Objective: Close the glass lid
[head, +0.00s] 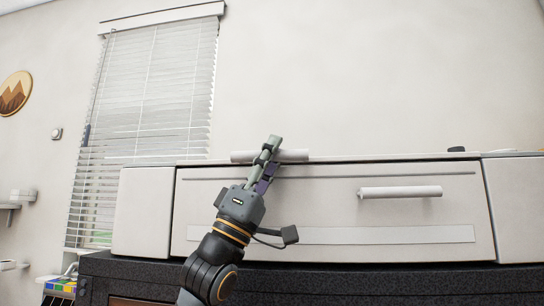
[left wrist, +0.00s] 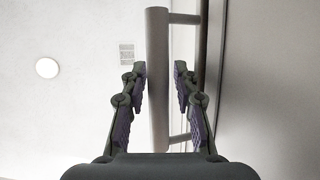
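A wide pale appliance with a long flat front panel (head: 330,213) stands on a dark speckled counter. A white bar handle (head: 293,156) lies along its top edge at the left. No clear glass pane shows, so I cannot tell where the lid's glass begins. My left gripper (head: 272,148) is in front of this handle and hides its middle. In the left wrist view the bar handle (left wrist: 158,80) with its two posts lies between the fingers of my left gripper (left wrist: 160,72). The fingers are apart, with a gap on the right side. My right gripper is out of view.
A second bar handle (head: 400,192) sticks out from the right of the front panel. A small dark object (head: 456,149) is on top at the right. A window blind (head: 150,95) hangs behind at the left. The wall above the appliance is clear.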

